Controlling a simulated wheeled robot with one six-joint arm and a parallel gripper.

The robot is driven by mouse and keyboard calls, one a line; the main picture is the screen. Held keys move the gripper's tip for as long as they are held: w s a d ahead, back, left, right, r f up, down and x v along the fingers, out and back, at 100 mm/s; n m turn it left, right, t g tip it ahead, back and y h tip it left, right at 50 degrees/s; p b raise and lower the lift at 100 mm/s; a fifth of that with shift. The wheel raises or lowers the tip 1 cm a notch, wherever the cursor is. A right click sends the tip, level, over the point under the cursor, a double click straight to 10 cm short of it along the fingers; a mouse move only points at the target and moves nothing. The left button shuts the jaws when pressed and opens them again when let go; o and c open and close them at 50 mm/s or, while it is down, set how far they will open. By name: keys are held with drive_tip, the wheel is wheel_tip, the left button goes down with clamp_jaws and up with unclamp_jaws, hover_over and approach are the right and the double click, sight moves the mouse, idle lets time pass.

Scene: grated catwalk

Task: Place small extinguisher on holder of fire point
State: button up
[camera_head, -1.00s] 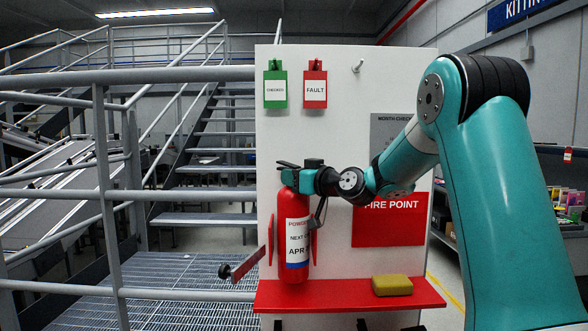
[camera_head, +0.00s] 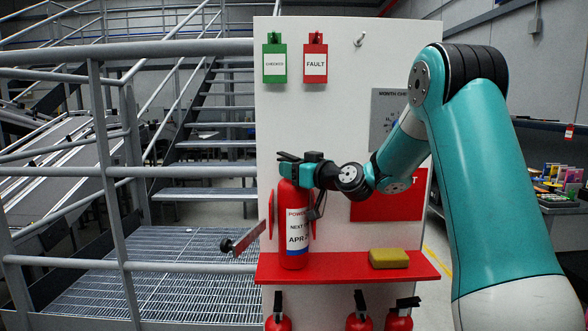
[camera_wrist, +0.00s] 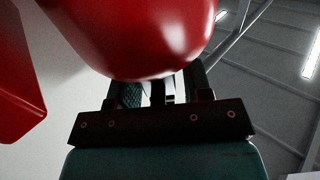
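The small extinguisher (camera_head: 294,222) is a red upright cylinder with a white label and black top. In the head view it stands between two red side pieces of the holder (camera_head: 271,213) on the fire point board. Its base overlaps the red shelf (camera_head: 345,265); whether it touches cannot be told. A red arm with a black end (camera_head: 245,240) sticks out to the left. My gripper (camera_head: 299,170) is at the extinguisher's top and appears shut on it. In the wrist view, the red body (camera_wrist: 150,35) fills the upper middle, and the grip itself is partly hidden.
A yellow sponge-like block (camera_head: 388,258) lies on the shelf's right. Green (camera_head: 274,64) and red (camera_head: 314,64) tags hang above, beside an empty hook (camera_head: 360,39). More red extinguishers (camera_head: 360,322) show below the shelf. Grey railings (camera_head: 110,190) stand at left.

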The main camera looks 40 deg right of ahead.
drive_tip(key=shift+o, duration=0.5)
drive_tip(key=shift+r, duration=0.1)
drive_tip(key=s+d+b, duration=0.2)
drive_tip(key=s+b, duration=0.4)
drive_tip(key=s, duration=0.5)
drive_tip(key=s+a+f+n+g+y, duration=0.1)
drive_tip(key=s+a+f+g+y, duration=0.15)
drive_tip(key=a, duration=0.45)
drive_tip(key=s+a+f+n+g+y, duration=0.1)
drive_tip(key=a+f+g, duration=0.15)
drive_tip(key=a, duration=0.45)
drive_tip(key=s+a+f+n+g+y, duration=0.1)
drive_tip(key=s+a+f+g, duration=0.15)
drive_tip(key=a, duration=0.45)
drive_tip(key=s+a+f+g+h, duration=0.1)
drive_tip(key=s+a+f+g, duration=0.1)
drive_tip(key=s, duration=0.4)
drive_tip(key=s+a+f+n+g+h, duration=0.1)
drive_tip(key=s+a+f+g, duration=0.2)
drive_tip(key=s, duration=0.4)
drive_tip(key=s+a+f+g+h, duration=0.1)
drive_tip(key=s+a+f+g, duration=0.2)
drive_tip(key=s+g, duration=0.2)
drive_tip(key=shift+s+a+f+n+h, duration=0.2)
drive_tip(key=shift+s+a+n+h, duration=0.15)
drive_tip(key=shift+s, duration=0.8)
